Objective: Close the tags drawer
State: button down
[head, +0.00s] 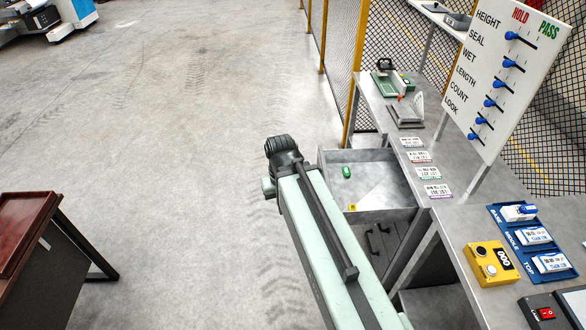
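An open grey metal drawer (382,188) sticks out to the left from under the workbench. A small green item (346,171) and a small yellow tag-like item (351,207) lie inside it. I cannot read a label on the drawer. My pale green arm runs up from the bottom right to a dark joint just left of the drawer, and hides part of its near left side. My gripper does not show, so its hold and its distance from the drawer cannot be seen.
The workbench (470,225) carries several printed cards, a yellow counter box (491,263) and a blue tray (515,222). A slider board (505,75) stands above it. Yellow posts and mesh stand behind. A brown table (30,225) is at lower left. The floor between is clear.

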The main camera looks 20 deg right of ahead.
aim_at(380, 188)
jog(key=u, duration=0.2)
jog(key=i, duration=1.1)
jog(key=u, duration=1)
